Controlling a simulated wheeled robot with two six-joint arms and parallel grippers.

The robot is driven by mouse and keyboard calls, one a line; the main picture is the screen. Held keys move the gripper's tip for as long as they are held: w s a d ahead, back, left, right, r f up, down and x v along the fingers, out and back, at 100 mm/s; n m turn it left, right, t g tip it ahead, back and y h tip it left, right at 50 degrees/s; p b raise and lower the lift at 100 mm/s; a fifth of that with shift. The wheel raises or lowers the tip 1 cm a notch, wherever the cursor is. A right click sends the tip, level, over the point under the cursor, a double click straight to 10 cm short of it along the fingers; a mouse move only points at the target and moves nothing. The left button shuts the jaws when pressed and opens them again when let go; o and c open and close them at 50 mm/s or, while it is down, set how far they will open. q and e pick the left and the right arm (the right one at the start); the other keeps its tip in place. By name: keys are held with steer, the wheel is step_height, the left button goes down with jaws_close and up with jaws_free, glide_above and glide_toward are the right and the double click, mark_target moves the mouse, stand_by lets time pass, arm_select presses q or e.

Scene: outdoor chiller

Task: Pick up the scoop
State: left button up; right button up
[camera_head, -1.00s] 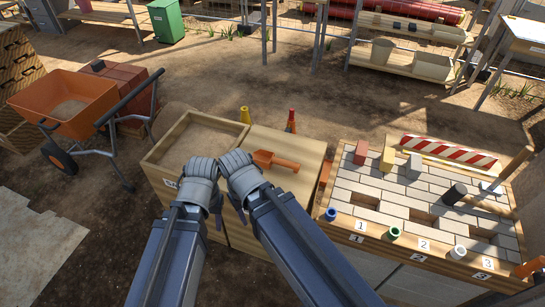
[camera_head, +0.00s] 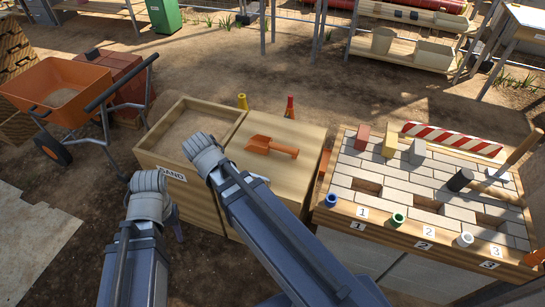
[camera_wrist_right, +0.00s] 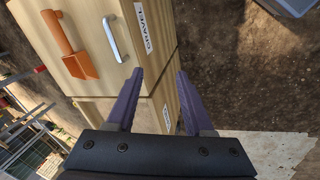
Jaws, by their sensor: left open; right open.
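The orange scoop (camera_head: 270,145) lies on the wooden lid of the bin right of the sand bin. It also shows at the upper left of the right wrist view (camera_wrist_right: 70,46), beside a metal lid handle (camera_wrist_right: 115,39). My left gripper (camera_head: 175,220) is low in front of the sand bin, apart from the scoop; only part of its fingers shows. My right gripper (camera_wrist_right: 155,78) is open and empty, with the bin's front edge behind its fingers. It is apart from the scoop. In the head view its fingers are hidden behind my right arm.
The sand bin (camera_head: 156,137) is open at the left of the lid. A brick-topped bench (camera_head: 345,213) with cups and blocks stands at the right. An orange wheelbarrow (camera_head: 56,84) stands at the left. Two small cones, yellow (camera_head: 242,101) and red (camera_head: 290,107), show behind the bins.

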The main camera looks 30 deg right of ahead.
steer(key=w+d+f+n+t+h+b, duration=0.1)
steer(key=w+d+f+t+h+b, duration=0.1)
steer(key=w+d+f+b, duration=0.65)
steer(key=n+t+h+b, duration=0.2)
steer(key=h+b, duration=0.1)
steer(key=b, duration=0.1)
glide_toward(274, 146)
steer(key=d, duration=0.2)
steer(key=shift+b+x, duration=1.15)
steer(key=shift+x, duration=0.6)
steer(key=w+f+b, duration=0.1)
steer(key=d+f+b, duration=0.1)
steer(key=w+f+b, duration=0.1)
steer(key=f, duration=0.1)
steer(key=shift+w+d+b, duration=0.15)
steer(key=shift+w+b, duration=0.15)
steer(key=shift+b, duration=0.05)
steer(key=shift+w+d+f, duration=0.1)
steer(key=shift+d+f, duration=0.05)
arm_select(q)
step_height(274, 146, down, 22)
steer(key=shift+r, duration=0.25)
arm_select(e)
jaws_close()
